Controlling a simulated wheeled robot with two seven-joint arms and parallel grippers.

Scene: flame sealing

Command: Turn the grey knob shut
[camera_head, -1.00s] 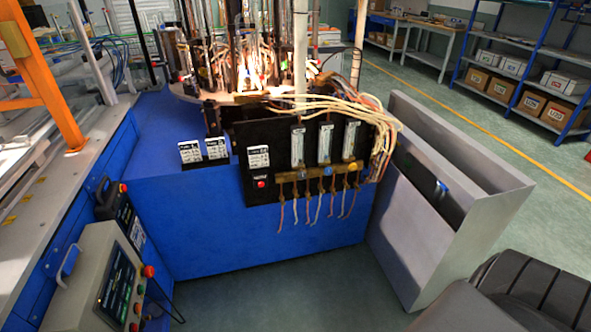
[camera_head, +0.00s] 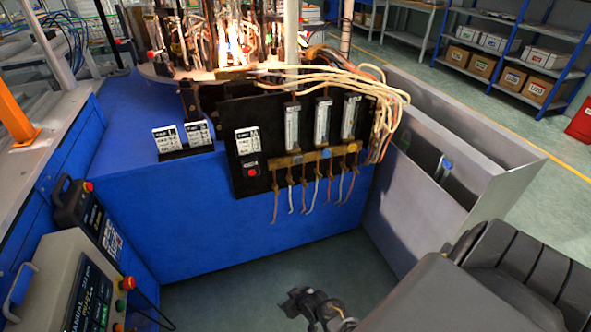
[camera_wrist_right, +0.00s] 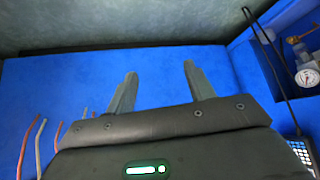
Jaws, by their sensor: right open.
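A black valve panel (camera_head: 270,122) hangs on the front of the blue cabinet in the head view. It carries several clear flow tubes (camera_head: 322,121) above a brass manifold (camera_head: 312,156) with small knobs and thin hoses. My right gripper (camera_head: 312,303) is low at the bottom of the head view, below and apart from the panel. In the right wrist view my right gripper (camera_wrist_right: 160,84) has its fingers spread with nothing between them, facing a plain blue surface. My left gripper is not in view.
Pale hoses (camera_head: 340,82) loop over the panel's top right. A grey open bin (camera_head: 410,205) stands to its right, and a control box (camera_head: 75,283) at lower left. In the wrist view a gauge (camera_wrist_right: 307,77) and black cable (camera_wrist_right: 268,60) are at right.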

